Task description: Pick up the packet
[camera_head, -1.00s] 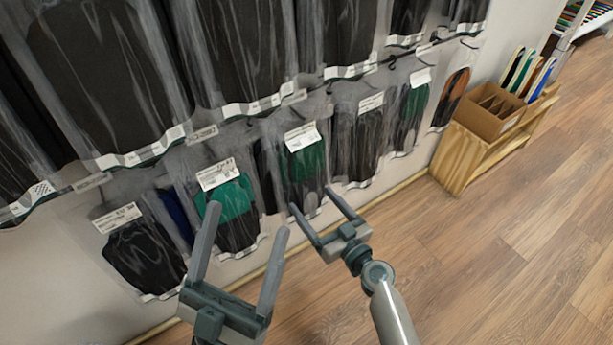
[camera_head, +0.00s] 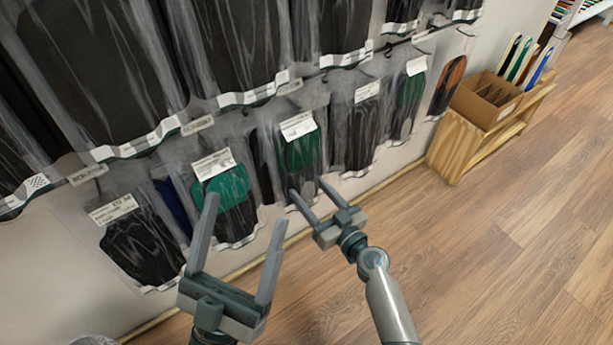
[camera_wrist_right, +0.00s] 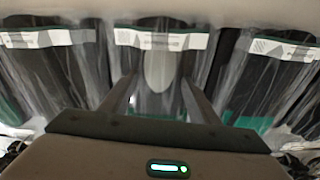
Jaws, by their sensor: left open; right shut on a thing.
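Clear packets with dark and green insoles hang on the wall in the head view. The packet (camera_head: 301,150) with a green upper part and a white label hangs just beyond my right gripper. My right gripper (camera_head: 307,187) is shut on this packet at its lower part, with a finger toward each side. In the right wrist view, the fingers (camera_wrist_right: 163,98) reach up at a packet (camera_wrist_right: 160,62) with a white label strip. My left gripper (camera_head: 243,209) is open and empty, in front of a green-and-black packet (camera_head: 231,190) and apart from it.
Larger black packets (camera_head: 95,70) hang in the row above. More packets hang close on both sides, including a black one (camera_head: 142,248) at the left. A wooden shelf (camera_head: 458,147) with a cardboard box (camera_head: 487,98) stands at the right. The wooden floor (camera_head: 480,260) is clear.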

